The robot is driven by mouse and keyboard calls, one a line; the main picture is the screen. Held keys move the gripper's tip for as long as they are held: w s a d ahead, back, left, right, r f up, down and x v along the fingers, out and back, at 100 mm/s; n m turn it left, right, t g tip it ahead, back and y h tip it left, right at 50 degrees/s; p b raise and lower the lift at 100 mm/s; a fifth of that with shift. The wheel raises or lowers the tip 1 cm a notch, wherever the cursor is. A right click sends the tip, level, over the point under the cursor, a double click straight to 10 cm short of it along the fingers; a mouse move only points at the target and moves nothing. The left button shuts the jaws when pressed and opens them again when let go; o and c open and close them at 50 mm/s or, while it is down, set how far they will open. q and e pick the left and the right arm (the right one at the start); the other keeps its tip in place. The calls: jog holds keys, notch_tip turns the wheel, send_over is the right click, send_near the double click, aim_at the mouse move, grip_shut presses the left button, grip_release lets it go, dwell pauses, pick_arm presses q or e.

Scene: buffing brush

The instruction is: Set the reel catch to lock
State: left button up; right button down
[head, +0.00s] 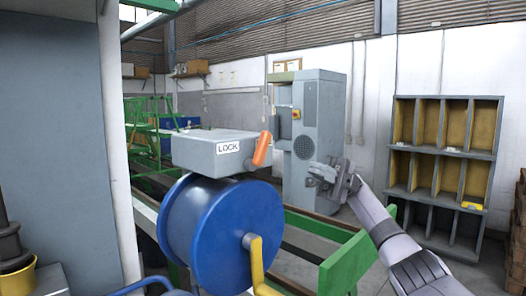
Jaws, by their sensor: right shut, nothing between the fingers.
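The reel (206,236) is a large blue drum with a yellow crank (256,262) on its near face. Above it sits a grey catch housing (196,150) with a white LOCK label (228,147) on its front. An orange catch lever (262,149) stands at the housing's right end, tilted with its top to the right. My right gripper (318,174) is shut and empty, to the right of the lever and apart from it. My left gripper is not in view.
A green and grey rail frame (345,262) runs behind and right of the reel. A grey cabinet (318,125) stands farther back, and a pigeonhole shelf (440,185) stands at the right. A grey panel (55,150) fills the left side.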

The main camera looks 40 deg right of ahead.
dwell(0.4)
jog(key=p, duration=0.3)
send_near(268, 142)
jog(key=x, duration=0.4)
jog(key=shift+w+a+r, duration=0.15)
jog(key=shift+w+a, duration=0.1)
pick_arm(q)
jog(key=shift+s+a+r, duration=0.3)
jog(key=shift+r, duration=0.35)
pick_arm(e)
jog(key=shift+x, duration=0.85)
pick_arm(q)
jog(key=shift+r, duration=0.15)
pick_arm(e)
jog(key=shift+w, duration=0.1)
